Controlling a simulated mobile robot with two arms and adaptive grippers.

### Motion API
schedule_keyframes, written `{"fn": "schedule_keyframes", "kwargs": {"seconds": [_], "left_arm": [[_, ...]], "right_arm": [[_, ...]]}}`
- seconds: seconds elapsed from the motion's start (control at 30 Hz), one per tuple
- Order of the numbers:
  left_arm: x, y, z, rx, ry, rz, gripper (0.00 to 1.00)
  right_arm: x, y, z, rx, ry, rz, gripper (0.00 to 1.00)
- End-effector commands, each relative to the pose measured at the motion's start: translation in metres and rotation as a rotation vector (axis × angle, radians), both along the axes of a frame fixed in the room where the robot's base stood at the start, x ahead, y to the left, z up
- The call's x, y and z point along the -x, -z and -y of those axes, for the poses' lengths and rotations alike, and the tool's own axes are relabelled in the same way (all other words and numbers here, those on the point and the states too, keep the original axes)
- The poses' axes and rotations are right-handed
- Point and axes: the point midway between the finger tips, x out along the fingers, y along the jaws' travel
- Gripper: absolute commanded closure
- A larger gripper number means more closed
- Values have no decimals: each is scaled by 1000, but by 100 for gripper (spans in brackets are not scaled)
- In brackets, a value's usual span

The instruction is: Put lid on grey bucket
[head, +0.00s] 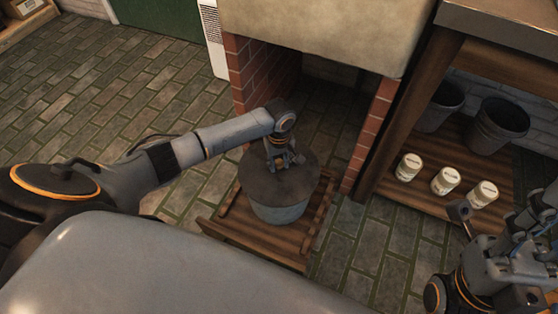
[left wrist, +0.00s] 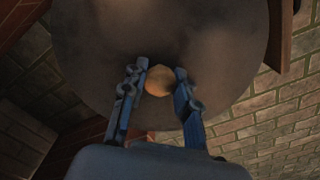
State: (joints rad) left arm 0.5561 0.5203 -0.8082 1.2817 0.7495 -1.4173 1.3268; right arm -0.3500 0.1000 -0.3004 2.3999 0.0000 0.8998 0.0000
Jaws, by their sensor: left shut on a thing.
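The grey bucket (head: 279,213) stands on a low wooden stand in the head view, with its open top hidden. The dark round lid (head: 300,183) is over the bucket's top; I cannot tell whether it rests fully on the rim. My left gripper (head: 284,163) reaches down from above and is shut on the lid's knob. In the left wrist view the round, light-brown knob (left wrist: 158,81) sits between the two blue fingers (left wrist: 160,88), with the lid (left wrist: 225,45) filling the area behind.
The slatted wooden stand (head: 232,238) is under the bucket. A brick-sided basin (head: 320,30) is behind it. A wooden shelf (head: 385,190) at right holds several pale cans (head: 445,181) and dark buckets (head: 498,126). Tiled floor (head: 120,95) at left is clear.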

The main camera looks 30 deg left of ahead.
Motion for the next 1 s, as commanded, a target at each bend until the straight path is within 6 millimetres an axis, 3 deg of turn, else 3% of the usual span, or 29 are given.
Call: {"fn": "schedule_keyframes", "kwargs": {"seconds": [0.2, 0.23, 0.33, 0.57, 0.7, 1.0], "left_arm": [[-1, 0, 0, 0, 0, 1, 100], [-1, 0, 0, 0, 0, 1, 66], [-1, 0, 0, 0, 0, 1, 46], [0, 0, 0, 0, 0, 1, 44], [0, 0, 0, 0, 0, 0, 17], [0, 0, 0, -1, 0, 1, 17]], "right_arm": [[0, 0, 0, 0, 0, 0, 51], [0, 0, 0, 0, 0, 0, 51], [0, 0, 0, 0, 0, 0, 51], [0, 0, 0, 0, 1, 0, 51], [0, 0, 0, 0, 1, 0, 51], [0, 0, 0, 0, 1, 0, 51]]}}
